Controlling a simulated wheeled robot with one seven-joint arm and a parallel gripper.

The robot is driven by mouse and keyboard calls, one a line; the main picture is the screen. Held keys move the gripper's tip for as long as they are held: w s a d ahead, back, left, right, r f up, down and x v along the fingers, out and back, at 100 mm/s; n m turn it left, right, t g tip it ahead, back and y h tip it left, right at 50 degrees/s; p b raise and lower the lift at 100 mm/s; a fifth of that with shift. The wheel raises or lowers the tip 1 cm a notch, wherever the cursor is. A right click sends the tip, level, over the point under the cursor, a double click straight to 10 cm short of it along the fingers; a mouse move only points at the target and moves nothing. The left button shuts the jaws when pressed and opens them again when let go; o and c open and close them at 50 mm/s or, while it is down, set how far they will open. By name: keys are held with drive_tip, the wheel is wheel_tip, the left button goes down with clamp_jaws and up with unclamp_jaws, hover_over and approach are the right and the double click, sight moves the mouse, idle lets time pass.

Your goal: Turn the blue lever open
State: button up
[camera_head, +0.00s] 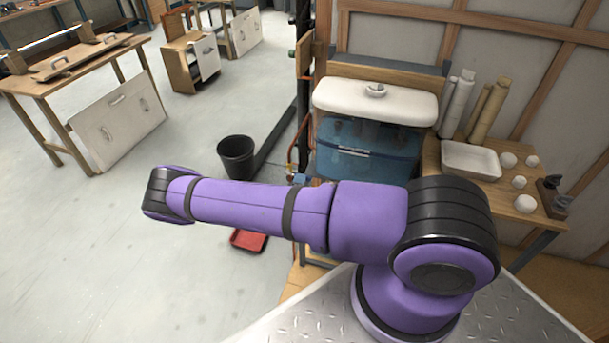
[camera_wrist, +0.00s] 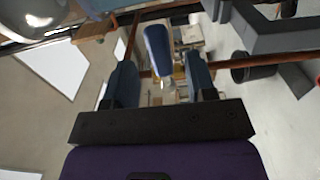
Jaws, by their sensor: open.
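The blue lever (camera_wrist: 157,50) shows in the wrist view as a long rounded handle, beside a horizontal copper pipe (camera_wrist: 225,62). My gripper (camera_wrist: 161,66) is open, with one dark blue-grey finger on each side of the lever in the picture. Gaps show between the lever and both fingers, and I cannot tell how far ahead of the fingertips it lies. In the head view a small blue part (camera_head: 300,179) shows just above my purple arm by the pipes; I cannot tell whether it is the lever. My gripper is not visible there.
A black bucket (camera_head: 236,157) stands on the floor, left of the pipe frame. A red tray (camera_head: 249,240) lies below my arm. Open floor lies left.

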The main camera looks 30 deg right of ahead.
drive_tip(key=shift+x, duration=2.9)
clamp_jaws()
